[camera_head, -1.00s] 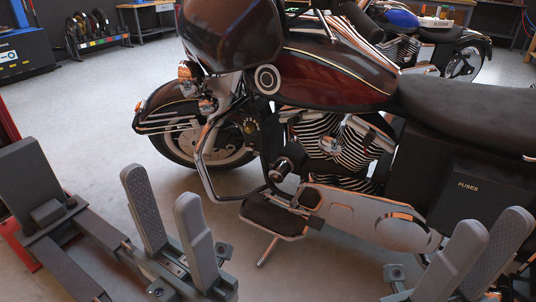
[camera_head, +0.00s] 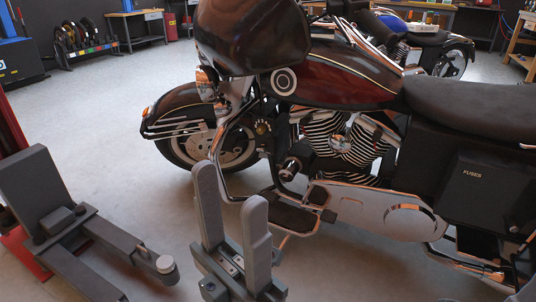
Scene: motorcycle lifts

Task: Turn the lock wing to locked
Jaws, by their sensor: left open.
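I cannot pick out a lock wing for certain in the head view. A dark grey metal fixture (camera_head: 36,190) stands at the left, with an upright plate and bars reaching toward the front. One bar ends in a small round knob (camera_head: 166,265). My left gripper (camera_head: 231,190) is open and empty, its two grey fingers pointing up, right of the knob and apart from it in the picture. The fingers stand in front of the motorcycle's lower front. Only a grey tip of my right gripper (camera_head: 524,291) shows at the bottom right corner; its jaws are cut off.
A dark red and black motorcycle (camera_head: 335,85) fills the middle and right. Red lift parts (camera_head: 22,250) stand at the left edge. A blue motorcycle (camera_head: 425,38), a tyre rack (camera_head: 85,40) and benches are at the back. Bare floor (camera_head: 90,115) lies between.

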